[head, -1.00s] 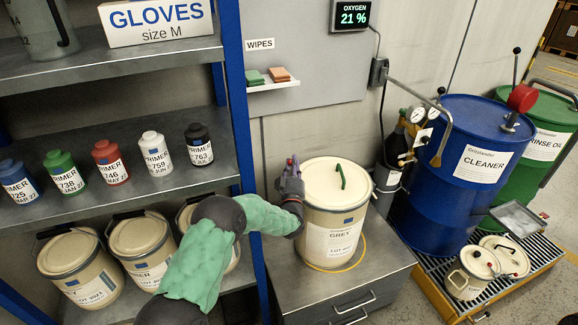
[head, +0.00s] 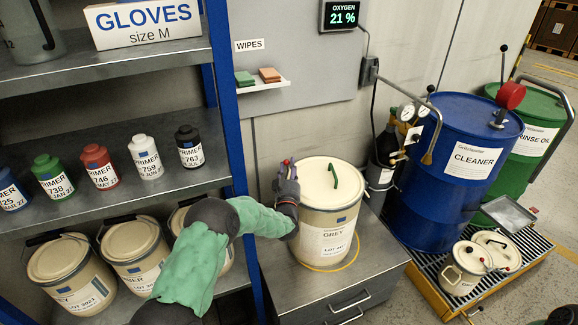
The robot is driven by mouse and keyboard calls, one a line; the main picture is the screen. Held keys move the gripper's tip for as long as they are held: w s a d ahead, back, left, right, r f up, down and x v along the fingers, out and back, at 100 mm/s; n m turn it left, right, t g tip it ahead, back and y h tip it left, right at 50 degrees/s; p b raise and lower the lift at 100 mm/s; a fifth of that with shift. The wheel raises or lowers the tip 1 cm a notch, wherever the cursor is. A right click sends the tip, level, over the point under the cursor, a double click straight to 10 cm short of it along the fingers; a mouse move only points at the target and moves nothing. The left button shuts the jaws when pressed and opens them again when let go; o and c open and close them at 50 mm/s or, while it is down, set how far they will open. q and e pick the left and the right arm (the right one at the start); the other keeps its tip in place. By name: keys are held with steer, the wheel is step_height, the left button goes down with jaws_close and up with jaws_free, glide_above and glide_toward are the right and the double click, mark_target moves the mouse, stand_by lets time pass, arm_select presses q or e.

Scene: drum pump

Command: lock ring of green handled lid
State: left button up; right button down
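A cream drum (head: 322,240) labelled GREY stands upright on the grey metal cabinet. Its cream lid (head: 331,184) lies on top and carries a green handle (head: 333,176). The lock ring shows only as the lid's rim, and its lever is not clear. My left gripper (head: 286,172) is at the left side of the drum's rim, with a small red-tipped part showing at its fingers. The gripper hides that part of the rim, and I cannot tell whether it grips anything. My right gripper is not in view.
The cabinet top (head: 277,262) has a yellow ring mark around the drum's foot. A shelf (head: 110,150) with primer bottles and pails stands at left. A gas bottle with gauges (head: 388,145), a blue CLEANER drum (head: 452,170) and a green drum (head: 535,130) stand at right.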

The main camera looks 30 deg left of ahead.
arm_select(q)
steer(key=shift+a+r+y, duration=0.1)
steer(key=shift+r+y, duration=0.2)
steer(key=shift+r, duration=0.15)
steer(key=v, duration=1.2)
steer(key=shift+a+f, duration=0.1)
